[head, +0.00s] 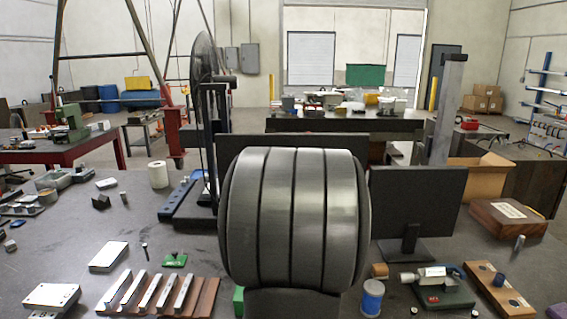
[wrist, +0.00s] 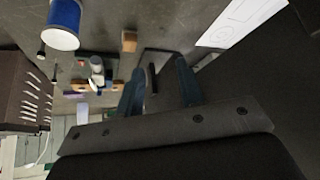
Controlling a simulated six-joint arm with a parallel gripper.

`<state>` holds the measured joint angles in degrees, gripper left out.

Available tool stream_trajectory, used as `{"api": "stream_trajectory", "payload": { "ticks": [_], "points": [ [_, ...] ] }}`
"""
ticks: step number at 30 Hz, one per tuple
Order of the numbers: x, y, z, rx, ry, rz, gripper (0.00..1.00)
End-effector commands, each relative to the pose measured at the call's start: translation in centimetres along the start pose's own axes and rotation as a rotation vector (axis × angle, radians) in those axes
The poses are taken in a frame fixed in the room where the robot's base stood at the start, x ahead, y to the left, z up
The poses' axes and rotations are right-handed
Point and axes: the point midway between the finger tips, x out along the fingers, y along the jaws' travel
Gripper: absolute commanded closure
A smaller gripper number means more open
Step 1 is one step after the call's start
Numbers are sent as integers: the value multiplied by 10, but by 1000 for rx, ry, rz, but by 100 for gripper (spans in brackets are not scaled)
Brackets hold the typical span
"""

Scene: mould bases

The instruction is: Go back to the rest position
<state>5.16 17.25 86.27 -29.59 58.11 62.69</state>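My gripper (wrist: 160,80) shows in the wrist view. Its two bluish fingers stand apart, with no held thing visible between them. A dark upright shape shows behind the gap; I cannot tell what it is. In the head view a large grey banded part of my own arm fills the middle, and the gripper is hidden. Pale metal blocks, one (head: 110,256) and another (head: 51,297), lie at the left of the bench. Several pale bars lie on a brown base (head: 205,300) near the front.
A dark monitor (head: 417,203) stands right of my arm. A blue spool (head: 372,297), a small vise-like device (head: 432,280) and a wooden board (head: 498,290) lie at front right. The spool shows in the wrist view (wrist: 64,24).

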Motion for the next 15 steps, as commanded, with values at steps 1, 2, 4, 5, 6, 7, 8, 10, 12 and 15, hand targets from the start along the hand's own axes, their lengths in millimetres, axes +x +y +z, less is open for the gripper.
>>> {"api": "stream_trajectory", "payload": {
  "ticks": [1,2,4,5,6,7,8,10,12,15],
  "points": [
    [6,7,-8,13,0,9,66],
    [9,10,-12,19,0,13,66],
    [16,18,-22,29,0,19,66],
    [19,21,-26,32,0,21,66],
    [22,25,-32,38,0,24,66],
    [25,28,-35,41,0,27,66],
    [28,31,-39,46,0,29,66],
    [34,38,-47,50,-1,34,66],
    [40,43,-54,56,-1,36,66],
    [45,49,-62,60,0,38,66]
  ]
}}
